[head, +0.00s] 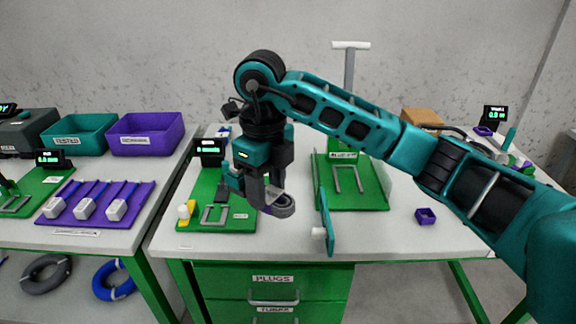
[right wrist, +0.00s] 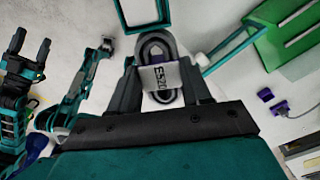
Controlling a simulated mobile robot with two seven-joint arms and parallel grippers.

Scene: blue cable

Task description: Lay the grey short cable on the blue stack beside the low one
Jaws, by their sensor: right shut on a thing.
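My right gripper (head: 268,200) is shut on a grey coiled cable (head: 281,206), held above the front of the middle table. In the right wrist view the cable (right wrist: 158,82) sits between the fingers, with a white printed tag around it. A green stand (head: 377,196), its label starting with "BLUE", stands just right of the gripper. I cannot make out a blue stack or a low one. At the left of the right wrist view, what looks like my left gripper (right wrist: 30,55) has its fingers apart and empty.
A green board (head: 200,240) with a display lies left of the gripper. A teal upright panel (head: 326,222) stands close on the right. The left table holds a purple mat (head: 72,219); grey (head: 45,287) and blue (head: 113,293) coils lie below.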

